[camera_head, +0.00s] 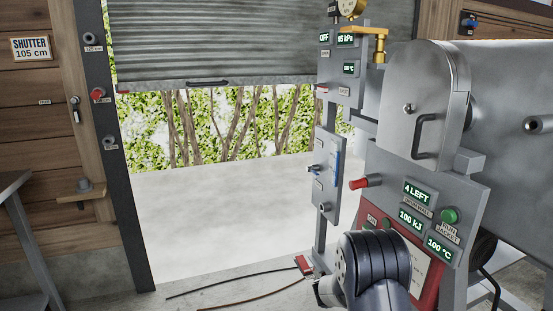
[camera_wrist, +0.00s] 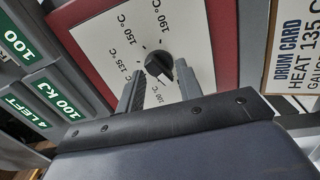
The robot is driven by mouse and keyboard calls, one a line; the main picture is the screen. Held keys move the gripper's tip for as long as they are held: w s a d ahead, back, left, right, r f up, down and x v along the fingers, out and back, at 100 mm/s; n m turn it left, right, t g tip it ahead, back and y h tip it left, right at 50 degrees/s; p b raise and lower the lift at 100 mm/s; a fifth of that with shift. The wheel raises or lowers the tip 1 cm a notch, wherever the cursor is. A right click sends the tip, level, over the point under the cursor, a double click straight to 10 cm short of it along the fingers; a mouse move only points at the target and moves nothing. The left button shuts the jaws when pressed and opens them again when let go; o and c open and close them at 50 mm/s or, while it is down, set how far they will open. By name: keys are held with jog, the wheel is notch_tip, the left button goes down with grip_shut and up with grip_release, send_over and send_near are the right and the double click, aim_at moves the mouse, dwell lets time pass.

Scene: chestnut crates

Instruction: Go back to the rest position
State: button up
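My gripper (camera_wrist: 160,78) is open in the wrist view, its two grey fingers spread on either side of a black dial knob (camera_wrist: 158,70). I see a gap between the knob and each finger; whether the fingertips reach past the knob's face I cannot tell. The knob sits on a white dial plate (camera_wrist: 105,45) marked with temperatures, in a red frame (camera_wrist: 75,14). In the head view my dark arm covers the gripper and the knob. The red-framed panel (camera_head: 431,296) shows in part behind the arm.
The steel drum machine (camera_head: 500,100) with its displays and green button (camera_head: 449,215) stands at right, close to my arm. A post with valves and switches (camera_head: 328,185) stands left of it. A half-raised shutter (camera_head: 210,45) and open pale floor (camera_head: 215,215) lie to the left.

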jog(key=shift+s+a+m+p, duration=0.15)
jog(key=shift+a+m+p, duration=0.2)
jog(key=shift+m+p, duration=1.35)
jog(key=shift+s+a+m+p, duration=0.15)
jog(key=shift+a+m+p, duration=0.5)
jog(key=shift+m, duration=2)
jog(key=shift+s+a+m+p, duration=0.1)
jog(key=shift+s+m+p, duration=0.05)
jog(key=shift+m+p, duration=1.65)
jog(key=shift+m+b, duration=0.35)
jog(key=shift+r, duration=0.15)
